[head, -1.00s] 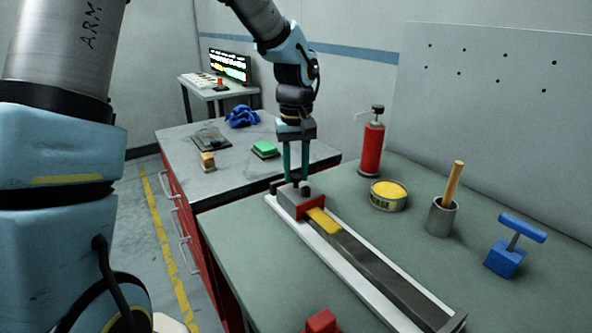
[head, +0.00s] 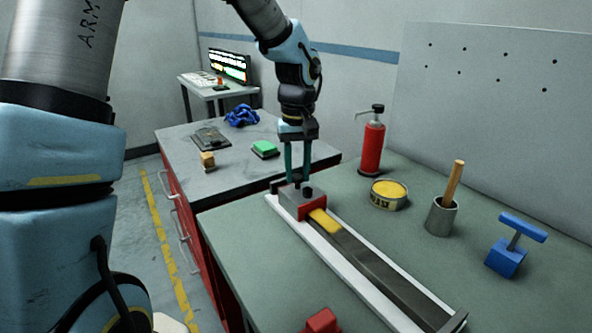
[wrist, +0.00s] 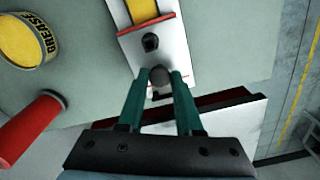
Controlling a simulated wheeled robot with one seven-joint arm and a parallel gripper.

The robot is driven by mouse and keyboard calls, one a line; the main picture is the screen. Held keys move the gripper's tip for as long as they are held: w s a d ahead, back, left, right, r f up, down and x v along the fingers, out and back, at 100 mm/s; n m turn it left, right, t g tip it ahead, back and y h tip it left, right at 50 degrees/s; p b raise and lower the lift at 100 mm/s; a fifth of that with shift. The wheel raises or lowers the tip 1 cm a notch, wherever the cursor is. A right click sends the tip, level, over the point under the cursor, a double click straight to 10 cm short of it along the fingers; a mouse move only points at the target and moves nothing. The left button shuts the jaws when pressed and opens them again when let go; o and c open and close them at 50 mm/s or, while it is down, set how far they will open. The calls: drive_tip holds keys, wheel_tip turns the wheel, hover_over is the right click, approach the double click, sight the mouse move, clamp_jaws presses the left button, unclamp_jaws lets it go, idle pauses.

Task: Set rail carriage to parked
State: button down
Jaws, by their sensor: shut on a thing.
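The rail carriage (head: 303,200) is a grey block with a red front face and two dark knobs on top. It sits near the far end of a long rail (head: 385,275) with pale side edges. A yellow patch (head: 325,222) lies in the rail channel just in front of the carriage. My gripper (head: 297,178) points down from above and is shut on the carriage's rear knob. In the wrist view, this round knob (wrist: 160,76) is between the green fingertips, with the second knob (wrist: 150,42) just beyond.
A grease tin (head: 388,195), a red pump bottle (head: 371,145), a grey cup with a wooden handle (head: 441,215) and a blue T-handled block (head: 507,258) stand right of the rail. A red block (head: 321,322) lies at the near edge. The bench left of the rail is clear.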

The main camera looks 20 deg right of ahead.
drive_tip(key=s+d+b, duration=0.2)
drive_tip(key=s, duration=0.8)
drive_tip(key=s+d+b, duration=0.2)
drive_tip(key=s, duration=0.9)
drive_tip(key=s+d+b, duration=0.2)
drive_tip(key=s, duration=0.9)
drive_tip(key=shift+s+d+b, duration=0.15)
drive_tip(key=shift+b, duration=0.2)
drive_tip(key=c, duration=0.9)
unclamp_jaws()
drive_tip(key=shift+s, duration=0.15)
drive_tip(key=o, duration=0.3)
wheel_tip(320, 180, up, 11)
drive_tip(key=shift+f+b, duration=0.1)
drive_tip(key=shift+b, duration=0.3)
